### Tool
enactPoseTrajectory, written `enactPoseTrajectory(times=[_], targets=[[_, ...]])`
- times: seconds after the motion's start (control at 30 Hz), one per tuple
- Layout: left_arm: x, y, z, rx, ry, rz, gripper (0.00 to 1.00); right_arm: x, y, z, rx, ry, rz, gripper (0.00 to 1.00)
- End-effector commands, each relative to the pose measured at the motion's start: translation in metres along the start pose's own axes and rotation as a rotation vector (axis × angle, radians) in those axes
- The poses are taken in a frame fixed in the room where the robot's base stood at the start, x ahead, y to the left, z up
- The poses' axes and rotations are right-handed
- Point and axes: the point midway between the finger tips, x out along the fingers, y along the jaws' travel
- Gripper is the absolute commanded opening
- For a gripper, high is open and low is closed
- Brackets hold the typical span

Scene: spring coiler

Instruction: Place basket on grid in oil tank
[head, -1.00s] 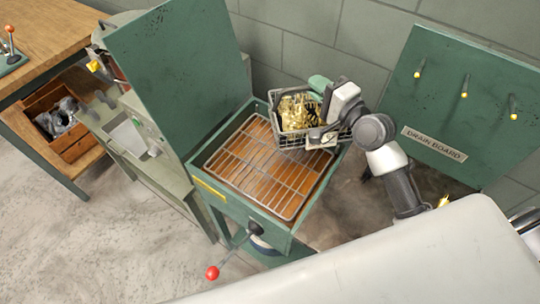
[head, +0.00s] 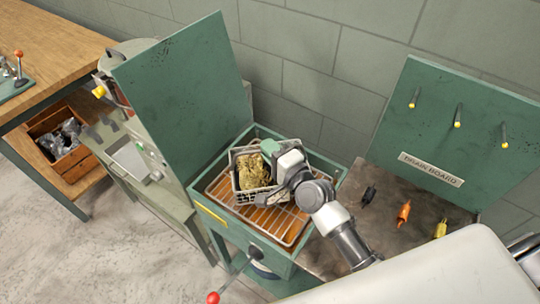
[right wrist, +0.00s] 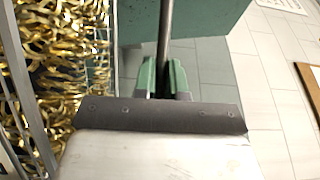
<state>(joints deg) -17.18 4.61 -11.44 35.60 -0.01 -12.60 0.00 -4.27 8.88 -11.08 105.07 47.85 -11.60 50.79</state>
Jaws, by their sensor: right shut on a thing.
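The wire basket (head: 237,183), filled with gold-coloured coils, is over the left and back part of the grid (head: 291,228) in the green oil tank (head: 213,226). I cannot tell whether it touches the grid or hangs just above it. My right gripper (head: 269,147) is at the basket's back right side. In the right wrist view its green fingers (right wrist: 162,76) are shut on a thin bar, apparently the basket's handle, and the basket (right wrist: 28,115) fills the left edge. My left gripper is not in view.
The tank's raised green lid (head: 185,95) stands at its left. A lever with a red knob (head: 212,297) sticks out in front. At right is a drain board (head: 425,130) with pegs, above a surface holding black, orange (head: 404,212) and yellow items.

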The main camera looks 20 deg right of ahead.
Motion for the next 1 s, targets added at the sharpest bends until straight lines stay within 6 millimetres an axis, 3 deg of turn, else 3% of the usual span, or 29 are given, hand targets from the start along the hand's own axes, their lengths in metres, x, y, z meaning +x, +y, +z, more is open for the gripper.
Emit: enactPoseTrajectory(times=[0.2,0.63,0.67,0.8,1.0], targets=[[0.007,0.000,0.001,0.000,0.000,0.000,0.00,0.000,0.026,-0.002,-0.005,0.001,-0.003,0.00],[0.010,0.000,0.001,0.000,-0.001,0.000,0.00,0.000,0.032,-0.002,-0.002,0.002,-0.004,0.00],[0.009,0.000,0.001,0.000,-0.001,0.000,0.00,0.000,0.032,-0.001,-0.002,0.001,0.002,0.16],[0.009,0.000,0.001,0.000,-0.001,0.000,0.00,-0.001,0.032,-0.001,-0.002,0.001,0.002,0.37],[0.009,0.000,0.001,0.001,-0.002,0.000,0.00,-0.001,0.032,-0.001,-0.002,0.001,0.002,0.37]])
